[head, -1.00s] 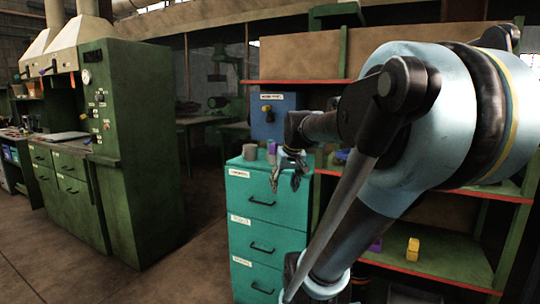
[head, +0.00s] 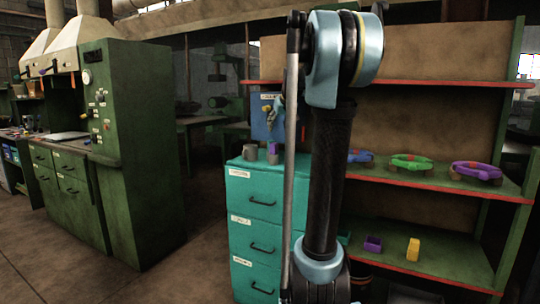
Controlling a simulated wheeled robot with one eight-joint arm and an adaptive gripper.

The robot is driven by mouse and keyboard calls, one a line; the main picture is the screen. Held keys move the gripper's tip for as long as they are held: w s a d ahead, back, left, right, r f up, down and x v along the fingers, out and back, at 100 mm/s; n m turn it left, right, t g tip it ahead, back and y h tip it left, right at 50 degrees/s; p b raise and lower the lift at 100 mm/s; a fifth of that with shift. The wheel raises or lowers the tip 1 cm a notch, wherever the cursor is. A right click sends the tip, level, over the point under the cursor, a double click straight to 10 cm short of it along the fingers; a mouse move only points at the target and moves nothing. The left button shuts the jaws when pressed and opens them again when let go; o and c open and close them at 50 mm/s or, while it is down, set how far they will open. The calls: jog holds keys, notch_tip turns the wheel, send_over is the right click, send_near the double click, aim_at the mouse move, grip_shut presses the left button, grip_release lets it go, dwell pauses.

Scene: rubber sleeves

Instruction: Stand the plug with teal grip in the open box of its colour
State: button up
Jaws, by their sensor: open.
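I cannot make out a plug with a teal grip. A small grey piece with a purple top (head: 272,152) stands on the teal drawer cabinet (head: 238,167). A teal box (head: 343,238) on the lower shelf is mostly hidden behind my arm. An open purple box (head: 373,243) sits to the right of it.
A grey cup (head: 250,152) stands on the cabinet top. A yellow block-like piece (head: 413,249) is on the lower shelf. Blue (head: 360,156), green (head: 411,162) and purple (head: 475,170) rings lie on the shelf above. My arm hides the shelf's left end.

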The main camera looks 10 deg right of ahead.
jog(key=shift+x, duration=7.65)
jog(key=shift+s+a+f, duration=0.1)
jog(key=shift+s, duration=0.05)
grip_shut()
